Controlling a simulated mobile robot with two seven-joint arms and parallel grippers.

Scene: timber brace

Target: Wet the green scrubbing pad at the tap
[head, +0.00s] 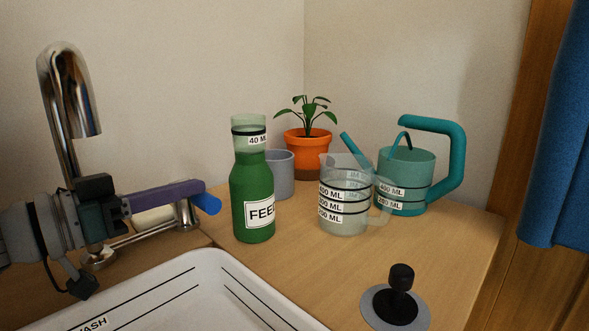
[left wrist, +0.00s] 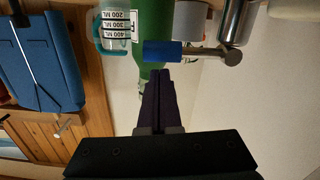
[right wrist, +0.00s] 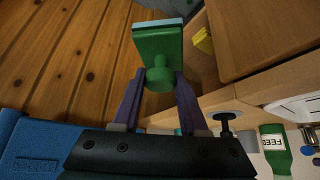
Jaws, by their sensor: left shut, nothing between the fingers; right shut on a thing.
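The chrome tap (head: 68,110) stands at the left in the head view, its spout bent over and down. No water stream shows below the spout. Its lever has a blue end (head: 207,203), which also shows in the left wrist view (left wrist: 162,51). My left gripper (head: 200,187) is shut and empty, its fingertips close beside the blue end; whether they touch, I cannot tell. My right gripper (right wrist: 158,88) is shut on the round green knob of the green scrubbing pad (right wrist: 160,45), held over the wooden floor. The pad is outside the head view.
A white basin (head: 205,265) marked WASH is at the front. A green FEED bottle (head: 252,190), a clear measuring jug (head: 343,200), a teal watering can (head: 408,165), a grey cup (head: 283,175) and a potted plant (head: 308,148) stand on the counter. A black knob (head: 401,280) is front right.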

